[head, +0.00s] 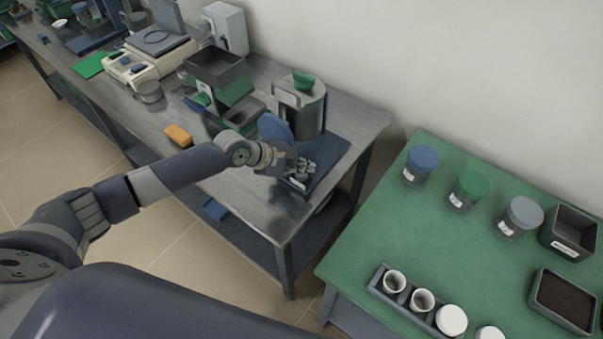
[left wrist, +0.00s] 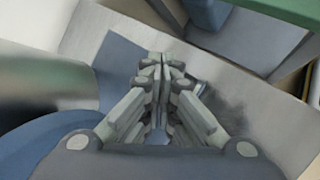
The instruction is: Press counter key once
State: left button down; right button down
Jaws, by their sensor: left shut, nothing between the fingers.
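My left gripper (head: 303,168) is shut and empty. It is above a dark blue mat (head: 330,162) at the right end of the steel bench, in front of a grey-green cylindrical vessel (head: 313,108). In the left wrist view the closed fingers (left wrist: 163,65) point down over the mat (left wrist: 118,62) and the bench top. The counter and its key cannot be made out; the fingers cover that spot in both views. A small dark edge shows just right of the fingertips in the wrist view. I cannot tell whether the fingertips touch anything. My right gripper is in neither view.
The vessel and a blue disc (head: 274,128) stand close to my left wrist. An orange block (head: 178,135) and a grey tray (head: 215,66) are farther left on the bench. A green table (head: 400,230) with jars, crucibles and bins stands to the right, across a gap.

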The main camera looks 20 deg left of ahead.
aim_at(302, 177)
pick_arm(q)
jog(key=shift+f, duration=0.15)
dwell(0.4)
jog(key=shift+f, duration=0.25)
jog(key=shift+f, duration=0.55)
dwell(0.8)
jog(key=shift+r, duration=0.15)
jog(key=shift+r+p, duration=0.8)
jog(key=shift+p, duration=0.45)
notch_tip(302, 177, up, 5)
jog(key=p, duration=0.6)
